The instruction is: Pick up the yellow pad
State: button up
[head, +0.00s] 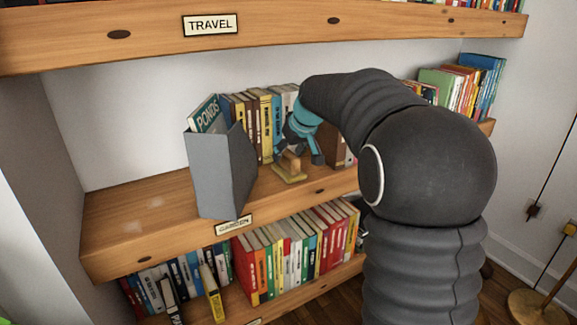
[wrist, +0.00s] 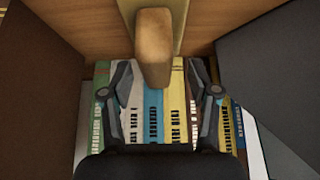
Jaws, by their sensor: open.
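The yellow pad (head: 290,176) lies on the middle shelf, in front of a row of books. It has a flat yellowish base and a raised tan handle. In the wrist view the handle (wrist: 153,48) is at the top centre, with a strip of the base (wrist: 182,18) behind it. My gripper (head: 303,152) is just above the pad in the head view, partly hiding it. In the wrist view my gripper (wrist: 161,72) is open, with a finger on each side of the handle's near end. I cannot tell whether either finger touches it.
A grey bookend (head: 220,170) stands left of the pad, close to my gripper. Upright books (head: 264,127) stand close behind it, and a brown block-like thing (head: 334,146) to its right. The TRAVEL shelf (head: 270,32) is overhead. The shelf's left end (head: 130,215) is clear.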

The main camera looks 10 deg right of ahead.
aim_at(289, 152)
jog(key=x, duration=0.3)
jog(key=shift+w+d+f, duration=0.1)
jog(key=shift+w+f, duration=0.15)
jog(key=shift+w, duration=0.1)
grip_shut()
